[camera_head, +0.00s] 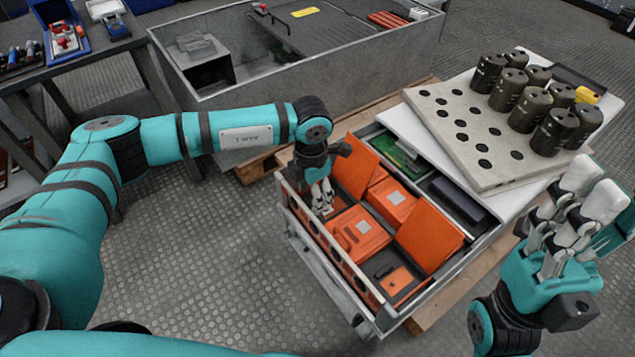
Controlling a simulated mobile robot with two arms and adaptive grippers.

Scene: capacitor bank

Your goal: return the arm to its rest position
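My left arm reaches in from the left, and its teal and black wrist hangs over the left end of an open grey cabinet (310,240). My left gripper (322,198) points down there, beside orange parts. Its fingertips are small and close together, and I cannot tell whether they are shut or hold anything. My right gripper (592,190) is at the lower right, its pale fingers pointing up with a gap between them. It looks open and empty, clear of the cabinet.
Orange boxes (358,232) and raised orange flaps (430,236) fill the cabinet. Several dark capacitors (530,108) stand on a pale plate with holes (450,135). A grey bin (290,75) and workbench (75,70) stand behind. The floor (225,270) in front is clear.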

